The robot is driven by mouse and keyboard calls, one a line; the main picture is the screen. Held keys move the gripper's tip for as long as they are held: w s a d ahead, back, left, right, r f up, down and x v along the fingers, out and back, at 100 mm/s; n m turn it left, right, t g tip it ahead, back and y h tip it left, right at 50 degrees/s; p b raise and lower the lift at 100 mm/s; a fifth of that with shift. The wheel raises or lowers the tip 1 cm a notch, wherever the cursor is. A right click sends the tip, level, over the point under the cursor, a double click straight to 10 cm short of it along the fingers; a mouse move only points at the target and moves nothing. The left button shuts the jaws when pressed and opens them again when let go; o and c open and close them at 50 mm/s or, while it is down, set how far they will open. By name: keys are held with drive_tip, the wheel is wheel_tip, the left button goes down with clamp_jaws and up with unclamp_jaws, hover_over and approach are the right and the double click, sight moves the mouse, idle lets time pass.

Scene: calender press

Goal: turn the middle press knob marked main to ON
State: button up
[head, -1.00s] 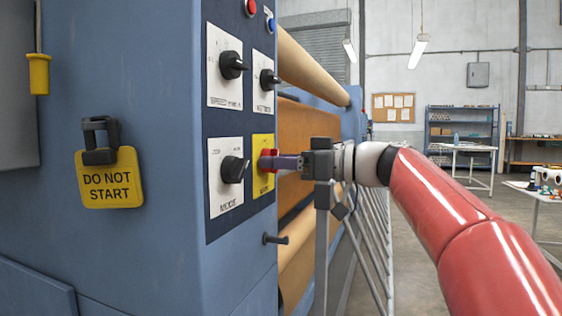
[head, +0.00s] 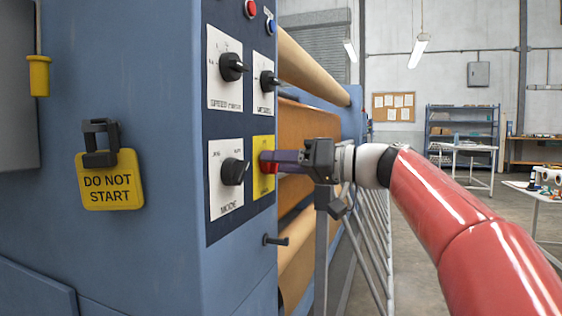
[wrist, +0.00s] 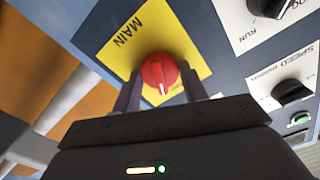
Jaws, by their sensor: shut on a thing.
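The red main knob (wrist: 159,74) sits on a yellow plate (wrist: 187,42) marked MAIN in the wrist view. A white pointer line on the knob points toward the bottom of that picture. The ON and OFF marks cannot be read. My gripper (wrist: 161,88) has a finger on each side of the knob and is shut on it.
Black knobs on white plates surround it: the mode knob (head: 235,171), the speed knob (head: 232,67) and another above (head: 268,83). A yellow DO NOT START tag (head: 110,182) hangs on the blue cabinet. A dark peg (head: 274,239) sticks out below. Rollers (head: 312,70) lie behind.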

drive_tip(key=m+p, duration=0.5)
drive_tip(key=m, duration=0.7)
drive_tip(key=shift+m, duration=0.4)
drive_tip(key=shift+f, duration=0.1)
drive_tip(key=o, duration=1)
drive_tip(key=shift+c, duration=0.2)
drive_tip(key=shift+d, duration=0.1)
drive_tip(key=v, duration=0.7)
drive_tip(key=shift+d, duration=0.3)
drive_tip(key=shift+s, duration=0.1)
